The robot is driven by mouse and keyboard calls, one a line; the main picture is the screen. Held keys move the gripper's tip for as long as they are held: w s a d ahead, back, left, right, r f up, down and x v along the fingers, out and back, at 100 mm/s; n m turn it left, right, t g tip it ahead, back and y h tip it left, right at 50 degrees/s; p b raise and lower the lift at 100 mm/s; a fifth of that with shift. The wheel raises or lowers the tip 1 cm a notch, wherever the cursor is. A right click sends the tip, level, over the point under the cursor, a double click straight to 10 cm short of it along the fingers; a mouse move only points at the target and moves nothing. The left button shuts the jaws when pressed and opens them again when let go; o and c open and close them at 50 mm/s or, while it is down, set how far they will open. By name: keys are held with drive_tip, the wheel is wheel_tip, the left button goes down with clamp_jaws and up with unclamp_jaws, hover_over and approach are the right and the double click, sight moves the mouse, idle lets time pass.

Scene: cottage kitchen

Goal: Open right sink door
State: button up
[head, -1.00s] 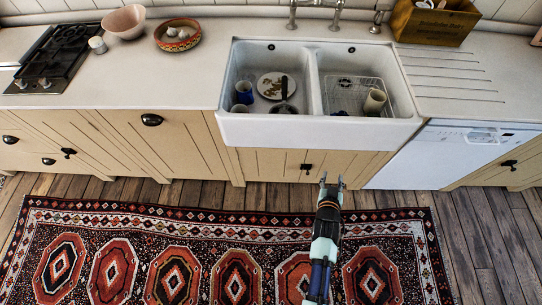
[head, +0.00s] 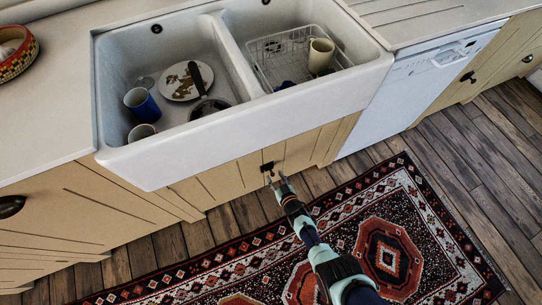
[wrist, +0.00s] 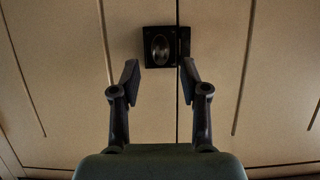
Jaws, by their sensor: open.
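The cream sink doors stand under the white double sink (head: 165,165). In the wrist view a black latch (wrist: 159,46) with an oval knob sits on the left door (wrist: 75,70), beside the centre seam. A narrow black piece lies at the seam, on the edge of the right sink door (wrist: 218,85). The doors look closed. The latch also shows in the head view (head: 267,168). My gripper (head: 277,178) is just in front of it. In the wrist view my gripper (wrist: 160,78) is open and empty, its fingers below and to either side of the knob.
A white dishwasher (head: 405,95) stands right of the sink cabinet. A patterned rug (head: 335,215) lies on the wooden floor (head: 480,160) before it. The sink holds a blue mug (head: 141,104), a plate (head: 182,82) and a cream mug (head: 320,55).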

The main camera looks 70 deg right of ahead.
sight(273, 175)
drive_tip(key=b+x, duration=0.1)
drive_tip(key=x, duration=0.2)
drive_tip(key=shift+a+f, duration=0.1)
drive_tip(key=shift+f, duration=0.1)
drive_tip(key=shift+w+d, duration=0.15)
drive_tip(key=shift+d, duration=0.1)
drive_tip(key=shift+r, duration=0.1)
clamp_jaws()
